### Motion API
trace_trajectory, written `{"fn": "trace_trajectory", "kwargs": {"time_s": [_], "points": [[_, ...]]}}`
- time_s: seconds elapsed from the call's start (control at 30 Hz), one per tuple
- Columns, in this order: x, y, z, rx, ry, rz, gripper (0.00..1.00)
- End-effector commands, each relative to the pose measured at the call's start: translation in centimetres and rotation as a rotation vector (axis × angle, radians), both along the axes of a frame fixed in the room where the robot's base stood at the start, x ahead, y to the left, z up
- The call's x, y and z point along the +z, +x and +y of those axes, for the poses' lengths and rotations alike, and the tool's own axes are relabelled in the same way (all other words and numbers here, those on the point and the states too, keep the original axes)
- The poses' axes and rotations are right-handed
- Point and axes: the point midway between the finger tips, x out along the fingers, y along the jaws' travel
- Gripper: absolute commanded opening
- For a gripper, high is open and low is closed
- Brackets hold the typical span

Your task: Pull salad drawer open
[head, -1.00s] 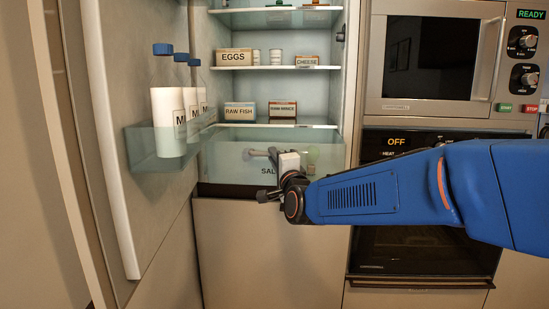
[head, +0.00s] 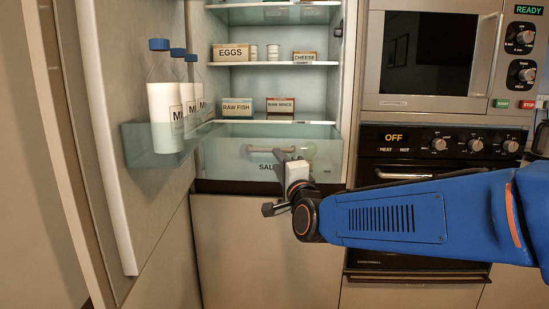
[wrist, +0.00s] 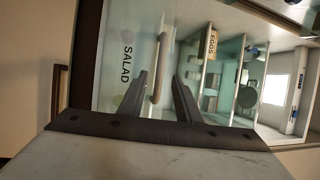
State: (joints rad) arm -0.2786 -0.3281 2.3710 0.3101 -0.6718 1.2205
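The salad drawer (head: 225,165) is a clear pale-green box at the bottom of the open fridge, with a dark "SALAD" label. Its bar handle (head: 257,149) runs across the upper front, partly hidden by my gripper. My gripper (head: 284,154) is in front of the drawer, near the handle. In the wrist view the fingers (wrist: 159,77) are spread apart, and the handle (wrist: 162,66) appears in the gap between them. I cannot tell how deep between the fingers it sits. The drawer looks shut.
The fridge door (head: 150,220) stands open on the left, with a shelf (head: 160,155) of milk bottles (head: 165,110). Shelves above the drawer hold egg, cheese, fish and mince boxes. An oven (head: 420,240) and microwave (head: 430,60) are on the right. The floor-side panel below is flat.

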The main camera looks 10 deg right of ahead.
Motion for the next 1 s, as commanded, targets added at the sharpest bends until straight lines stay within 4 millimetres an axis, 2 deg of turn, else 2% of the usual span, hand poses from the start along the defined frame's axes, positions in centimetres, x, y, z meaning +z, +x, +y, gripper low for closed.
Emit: {"fn": "trace_trajectory", "kwargs": {"time_s": [0.3, 0.6, 0.8, 1.0], "points": [[-0.9, -5.2, -0.4, 0.001, 0.002, -0.001, 0.31], [-1.6, -9.1, -0.7, 0.002, 0.001, -0.001, 0.31], [-1.8, -10.3, -0.9, 0.001, 0.000, 0.000, 0.31], [-1.9, -10.5, -0.9, 0.000, 0.000, 0.001, 0.31]]}}
